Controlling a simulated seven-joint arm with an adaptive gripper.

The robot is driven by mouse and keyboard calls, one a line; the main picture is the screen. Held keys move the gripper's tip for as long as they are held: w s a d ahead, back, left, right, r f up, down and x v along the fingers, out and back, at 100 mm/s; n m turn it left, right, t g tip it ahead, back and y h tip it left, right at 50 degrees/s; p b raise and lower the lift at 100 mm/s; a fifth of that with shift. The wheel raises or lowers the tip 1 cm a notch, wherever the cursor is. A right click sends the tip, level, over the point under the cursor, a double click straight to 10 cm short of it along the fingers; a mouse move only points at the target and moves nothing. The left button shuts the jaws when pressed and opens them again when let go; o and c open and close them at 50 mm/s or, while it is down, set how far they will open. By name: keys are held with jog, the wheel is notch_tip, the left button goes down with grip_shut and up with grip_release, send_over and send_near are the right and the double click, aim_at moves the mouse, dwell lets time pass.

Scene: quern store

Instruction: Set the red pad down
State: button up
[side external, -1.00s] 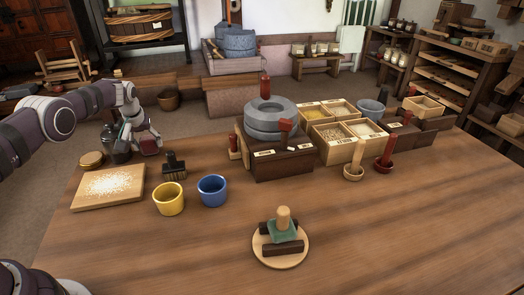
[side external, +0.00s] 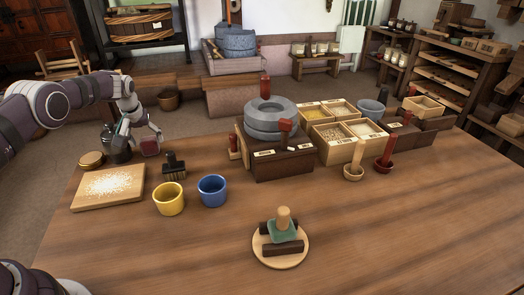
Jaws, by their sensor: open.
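A small dark red block-like thing (side external: 150,148), which looks like the red pad, stands at the left back of the table, just right of a dark pot (side external: 116,148). My gripper (side external: 139,137) is open above and beside the red pad, with one finger close over its top. The gripper partly hides the pot. It is too small to tell whether a finger still touches the pad.
In front are a board with pale grains (side external: 108,187), a dark brush (side external: 174,166), a yellow cup (side external: 168,199) and a blue cup (side external: 212,191). A stone quern (side external: 270,120) stands mid-table. A round wooden board (side external: 280,262) holds a green-padded stack. The front right is clear.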

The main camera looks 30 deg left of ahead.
jog(key=s+d+r+m, duration=0.1)
jog(key=s+d+r, duration=0.25)
jog(key=r, duration=0.25)
jog(key=s+d+r+m+t+h, duration=0.1)
jog(key=s+d+r, duration=0.1)
jog(key=d+r, duration=0.3)
jog(key=s+d+r+m, duration=0.1)
jog(key=s+d+r, duration=0.15)
jog(key=r, duration=0.35)
jog(key=s+d+m+t+h, duration=0.1)
jog(key=s+d+m+h, duration=0.1)
jog(key=s+d+m, duration=0.4)
jog(key=s+d, duration=0.4)
jog(key=s, duration=0.4)
jog(key=shift+s+r, duration=0.15)
